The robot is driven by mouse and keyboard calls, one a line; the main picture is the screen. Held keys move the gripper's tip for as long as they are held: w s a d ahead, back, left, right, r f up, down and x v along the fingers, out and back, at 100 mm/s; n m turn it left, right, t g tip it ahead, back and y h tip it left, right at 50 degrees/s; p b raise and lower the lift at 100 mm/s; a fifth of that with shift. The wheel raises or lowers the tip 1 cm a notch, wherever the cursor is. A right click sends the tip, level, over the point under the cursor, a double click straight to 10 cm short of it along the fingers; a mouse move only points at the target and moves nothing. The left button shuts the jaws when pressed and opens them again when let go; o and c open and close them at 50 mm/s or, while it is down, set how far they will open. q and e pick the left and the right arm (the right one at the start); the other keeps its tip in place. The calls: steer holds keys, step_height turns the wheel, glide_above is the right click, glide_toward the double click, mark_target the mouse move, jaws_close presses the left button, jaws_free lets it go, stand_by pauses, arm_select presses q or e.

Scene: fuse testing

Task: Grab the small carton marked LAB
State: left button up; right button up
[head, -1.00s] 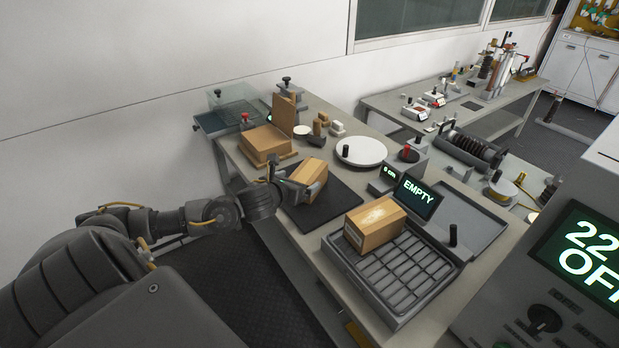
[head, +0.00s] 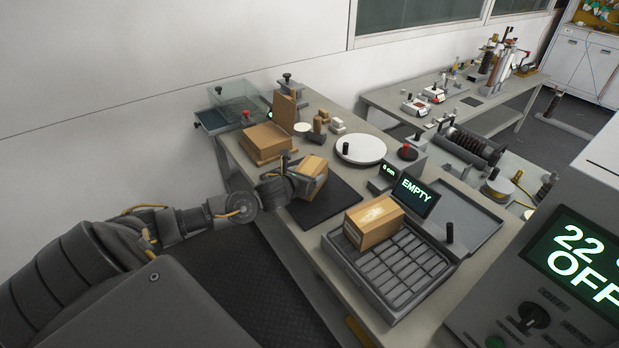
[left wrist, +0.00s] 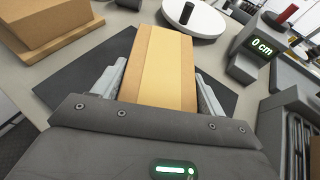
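A small tan carton (head: 314,167) with a lighter tape band stands on a dark mat (head: 338,203) near the middle of the bench. I cannot read any mark on it. My left gripper (head: 301,178) reaches it from the left. In the left wrist view the carton (left wrist: 160,70) lies between the two fingers of my left gripper (left wrist: 160,85), one along each side. The fingers look spread and very close to its sides; I cannot make out firm contact. My right gripper is not in view.
A larger carton (head: 267,141) sits behind, at the bench's left side. Another carton (head: 374,220) rests on a slotted tray (head: 418,288) at the front right. A white disc (head: 372,148), small blocks and an EMPTY display (head: 416,193) stand nearby.

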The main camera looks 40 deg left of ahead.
arm_select(q)
steer(key=c, duration=0.6)
steer(key=shift+r, duration=0.45)
steer(key=shift+c, duration=0.2)
step_height(320, 180, up, 2)
steer(key=shift+r, duration=0.15)
steer(key=s+d+r, duration=0.6)
steer(key=s+r, duration=0.4)
steer(key=s, duration=0.2)
steer(key=shift+s+d+p, duration=0.2)
steer(key=shift+d+p, duration=0.15)
